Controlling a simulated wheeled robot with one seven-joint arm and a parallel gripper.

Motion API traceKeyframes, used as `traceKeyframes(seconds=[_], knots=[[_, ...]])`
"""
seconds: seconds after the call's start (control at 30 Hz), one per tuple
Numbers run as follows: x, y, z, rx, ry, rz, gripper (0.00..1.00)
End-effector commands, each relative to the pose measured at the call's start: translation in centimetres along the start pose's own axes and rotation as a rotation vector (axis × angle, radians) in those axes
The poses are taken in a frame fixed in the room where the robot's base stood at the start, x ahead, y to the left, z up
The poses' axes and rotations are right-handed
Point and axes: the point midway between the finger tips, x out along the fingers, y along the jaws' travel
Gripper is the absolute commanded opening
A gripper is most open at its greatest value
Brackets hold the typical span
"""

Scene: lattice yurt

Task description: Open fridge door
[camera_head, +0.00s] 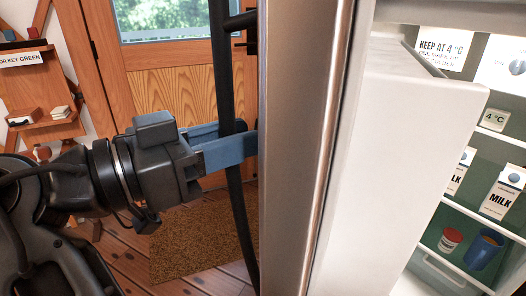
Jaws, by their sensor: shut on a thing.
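The fridge door (297,150) stands ajar in the middle of the view, its steel edge toward me and its white inner side (400,160) facing right. A long dark bar handle (226,80) runs down its left side. My gripper (228,147) comes from the left, and its blue fingers are shut around the handle; the far fingertips are partly hidden by the door edge. To the right the fridge interior (484,140) shows, lit, with shelves.
Milk cartons (501,195), a red-and-white jar (450,240) and a blue cup (484,249) stand on the fridge shelves. Behind the door are a wooden door with a window (165,80), a brown mat (205,240) and a small wall shelf (45,125) at left.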

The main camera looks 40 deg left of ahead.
Motion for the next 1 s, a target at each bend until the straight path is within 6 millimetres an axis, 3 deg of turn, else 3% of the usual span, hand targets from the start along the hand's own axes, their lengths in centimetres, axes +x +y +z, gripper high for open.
traceKeyframes(seconds=[0.23,0.7,0.73,0.9,1.0], knots=[[-1.3,-1.8,0.4,-0.003,-0.004,0.001,0.0],[-1.8,-2.0,0.4,-0.004,-0.004,-0.001,0.0],[-1.8,-2.0,0.4,-0.004,-0.004,-0.001,0.33],[-1.6,-2.0,0.3,-0.002,-0.003,0.001,0.48],[-1.6,-2.0,0.2,-0.001,-0.003,0.002,0.48]])
